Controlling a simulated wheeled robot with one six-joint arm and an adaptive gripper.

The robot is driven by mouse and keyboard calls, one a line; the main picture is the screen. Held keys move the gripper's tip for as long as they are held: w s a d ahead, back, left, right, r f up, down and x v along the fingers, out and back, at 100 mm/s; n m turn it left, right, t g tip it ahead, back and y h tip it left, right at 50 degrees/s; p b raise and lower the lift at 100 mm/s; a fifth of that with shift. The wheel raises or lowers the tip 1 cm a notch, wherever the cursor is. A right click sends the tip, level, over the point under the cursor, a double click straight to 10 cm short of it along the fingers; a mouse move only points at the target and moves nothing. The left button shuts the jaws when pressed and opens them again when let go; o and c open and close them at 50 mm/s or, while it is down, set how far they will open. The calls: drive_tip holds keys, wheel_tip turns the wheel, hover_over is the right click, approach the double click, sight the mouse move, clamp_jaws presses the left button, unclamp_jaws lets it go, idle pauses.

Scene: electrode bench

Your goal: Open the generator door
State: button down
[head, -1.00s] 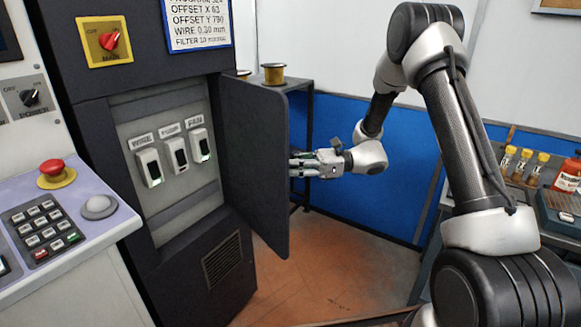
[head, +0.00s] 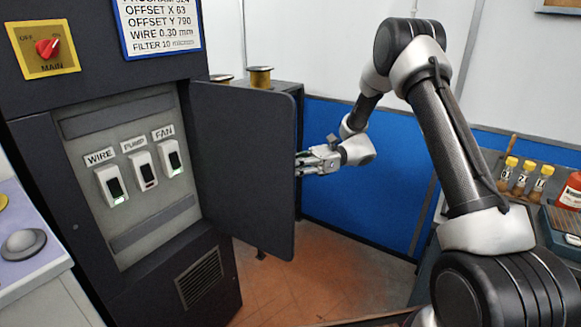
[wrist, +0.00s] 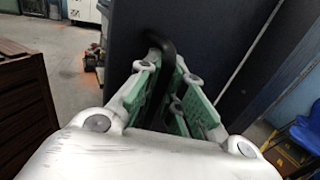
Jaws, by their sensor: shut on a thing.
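The generator door (head: 245,165) is a dark panel that stands open, swung out to the right of the dark cabinet (head: 160,235). Inside the cabinet, three switches labelled WIRE, PUMP and FAN show (head: 140,170). My gripper (head: 303,163) is at the door's outer right edge, with its fingertips partly hidden behind the panel. In the wrist view my gripper (wrist: 172,90) has its green-padded fingers closed around a black curved handle (wrist: 160,70) on the door's dark face (wrist: 205,40).
A red MAIN switch (head: 46,48) sits above the opening. A dark rack with a brass-coloured spool (head: 260,77) stands behind the door. A bench with several yellow-capped bottles (head: 517,172) is at the right. Floor (head: 280,285) below the door is clear.

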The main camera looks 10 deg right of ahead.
drive_tip(key=shift+d+f, duration=0.1)
drive_tip(key=c, duration=1.5)
unclamp_jaws()
drive_tip(key=v, duration=1.2)
